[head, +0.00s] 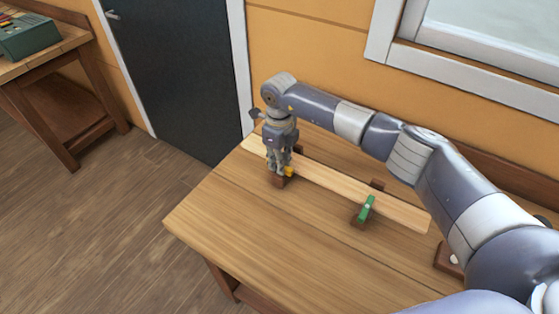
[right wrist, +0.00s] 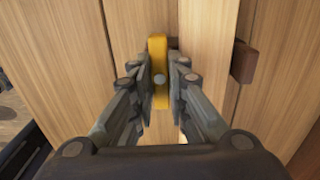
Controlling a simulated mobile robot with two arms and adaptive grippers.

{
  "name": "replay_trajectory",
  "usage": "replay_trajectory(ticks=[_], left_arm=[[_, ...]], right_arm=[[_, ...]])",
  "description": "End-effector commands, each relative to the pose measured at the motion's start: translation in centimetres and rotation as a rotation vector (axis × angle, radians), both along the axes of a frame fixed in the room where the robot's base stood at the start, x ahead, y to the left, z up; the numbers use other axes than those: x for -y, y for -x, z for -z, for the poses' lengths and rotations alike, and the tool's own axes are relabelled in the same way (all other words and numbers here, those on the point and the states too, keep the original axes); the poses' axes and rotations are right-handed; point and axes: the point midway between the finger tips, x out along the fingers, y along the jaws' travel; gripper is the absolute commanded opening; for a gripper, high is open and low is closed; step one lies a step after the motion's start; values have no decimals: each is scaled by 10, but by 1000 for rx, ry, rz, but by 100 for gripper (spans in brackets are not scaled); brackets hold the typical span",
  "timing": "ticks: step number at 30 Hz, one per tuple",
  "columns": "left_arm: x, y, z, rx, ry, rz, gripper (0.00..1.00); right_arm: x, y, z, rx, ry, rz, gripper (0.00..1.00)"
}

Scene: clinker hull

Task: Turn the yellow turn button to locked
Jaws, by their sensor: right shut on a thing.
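The yellow turn button (head: 289,171) shows in the head view beside my right gripper (head: 284,172), on a dark wooden block (head: 278,182) at the near edge of a pale plank (head: 330,180). In the right wrist view the yellow turn button (right wrist: 158,68) lies between the two fingers of my right gripper (right wrist: 162,85), lengthwise along them, with a round grey pin at its middle. The gripper is shut on it. In the head view the fingers hide much of the button. My left gripper is not in view.
A green turn button (head: 366,208) sits on another block further right along the plank. The workbench (head: 235,215) has free room in front. A dark wooden piece (head: 447,258) lies at the right. A window and orange wall stand behind; a dark door (head: 185,70) is at the left.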

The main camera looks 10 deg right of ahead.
Motion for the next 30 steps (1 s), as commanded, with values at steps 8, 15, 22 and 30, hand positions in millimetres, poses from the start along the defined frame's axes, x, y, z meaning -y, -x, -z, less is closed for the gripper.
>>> replay_trajectory(ticks=[8, 15, 22, 30], left_arm=[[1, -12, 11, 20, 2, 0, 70], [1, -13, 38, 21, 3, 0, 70], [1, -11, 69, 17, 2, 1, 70], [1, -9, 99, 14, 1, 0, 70]], right_arm=[[1, -1, 2, 2, 1, -54, 0], [1, -1, 5, 3, 3, -208, 0], [1, -1, 5, 4, 3, -421, 0], [1, -1, 4, 3, 3, -679, 0]])
